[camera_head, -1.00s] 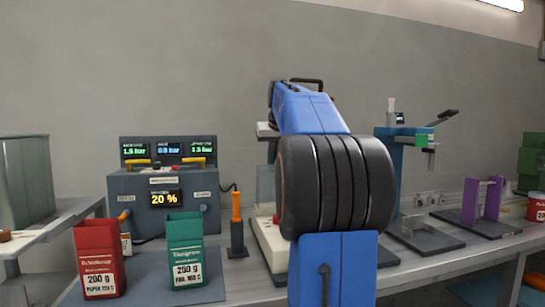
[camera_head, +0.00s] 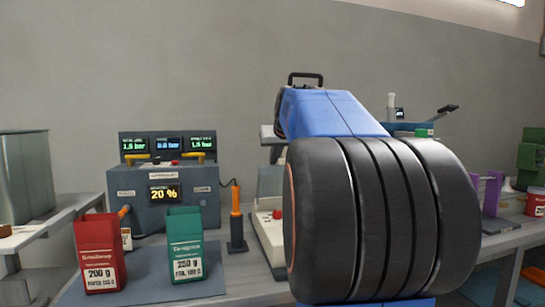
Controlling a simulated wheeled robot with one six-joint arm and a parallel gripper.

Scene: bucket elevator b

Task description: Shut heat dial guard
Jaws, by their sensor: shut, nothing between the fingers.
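I cannot make out the heat dial guard in this view. A grey control box (camera_head: 141,214) on the bench at the left has a lit panel reading 20 %, yellow handles on top and small readouts above. A pale machine (camera_head: 263,232) with a red button stands to its right, largely hidden behind my blue and black arm. Which of them carries the heat dial is not clear. My gripper is not in view; my arm's thick black ribbed joint fills the right of centre.
A red pouch (camera_head: 101,248) and a green pouch (camera_head: 184,243) stand on a grey mat before the box. An orange-handled tool (camera_head: 236,215) stands upright beside it. A purple bracket (camera_head: 491,192) and a red tub (camera_head: 535,203) are at the right.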

